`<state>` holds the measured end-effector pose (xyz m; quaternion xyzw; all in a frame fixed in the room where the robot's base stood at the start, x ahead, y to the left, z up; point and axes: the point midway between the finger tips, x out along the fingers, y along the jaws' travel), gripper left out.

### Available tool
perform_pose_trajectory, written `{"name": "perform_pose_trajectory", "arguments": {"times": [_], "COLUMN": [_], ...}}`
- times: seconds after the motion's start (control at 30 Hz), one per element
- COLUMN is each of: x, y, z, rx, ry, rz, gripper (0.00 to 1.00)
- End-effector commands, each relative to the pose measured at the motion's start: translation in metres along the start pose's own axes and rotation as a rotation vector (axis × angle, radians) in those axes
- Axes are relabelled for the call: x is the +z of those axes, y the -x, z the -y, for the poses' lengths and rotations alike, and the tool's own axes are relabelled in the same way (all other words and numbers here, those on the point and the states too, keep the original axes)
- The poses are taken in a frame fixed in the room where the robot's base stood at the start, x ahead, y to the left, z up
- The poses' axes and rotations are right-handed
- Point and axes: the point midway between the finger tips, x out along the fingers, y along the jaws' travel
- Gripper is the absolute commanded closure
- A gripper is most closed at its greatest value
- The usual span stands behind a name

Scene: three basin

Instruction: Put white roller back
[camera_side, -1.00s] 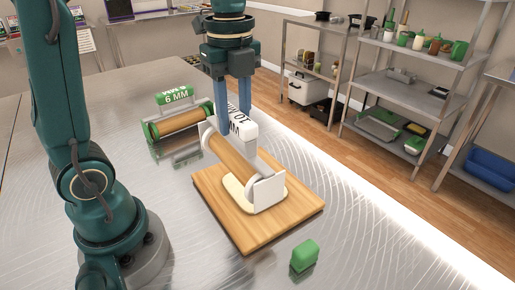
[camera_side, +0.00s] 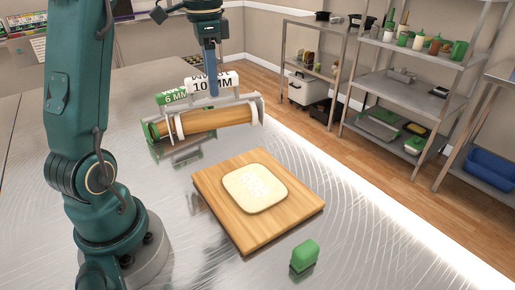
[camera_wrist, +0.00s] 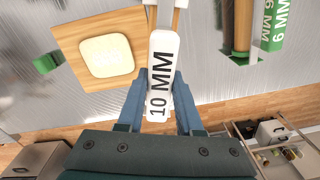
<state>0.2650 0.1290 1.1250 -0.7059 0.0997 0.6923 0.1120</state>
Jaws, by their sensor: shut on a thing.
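The white roller (camera_side: 217,119) has a wooden barrel, white ends and a white grip bar marked 10 MM. My gripper (camera_side: 212,92) is shut on that bar and holds the roller in the air, behind the board. In the wrist view the white bar (camera_wrist: 160,82) sits between the two blue fingers of my gripper (camera_wrist: 160,100). The green roller (camera_side: 150,131), marked 6 MM, stands on the steel table, partly hidden behind the white one. It also shows at the upper right of the wrist view (camera_wrist: 272,28).
A wooden board (camera_side: 235,232) carries a flat pale dough piece (camera_side: 255,189) with faint surface marks. A small green block (camera_side: 304,255) lies near the board's front corner. Bare steel table surrounds the board. Shelving (camera_side: 395,85) stands beyond the table at the right.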

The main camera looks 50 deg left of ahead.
Motion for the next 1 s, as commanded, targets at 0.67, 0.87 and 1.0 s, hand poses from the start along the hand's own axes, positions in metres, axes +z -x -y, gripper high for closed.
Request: {"name": "perform_pose_trajectory", "arguments": {"times": [0.67, 0.87, 1.0], "x": [0.05, 0.05, 0.05], "y": [-0.047, -0.063, -0.083], "z": [0.059, 0.059, 0.058], "rx": [0.02, 0.02, 0.022], "ry": [0.302, 0.301, 0.3], "rz": [0.02, 0.02, 0.021], "gripper": [1.0, 1.0, 1.0]}}
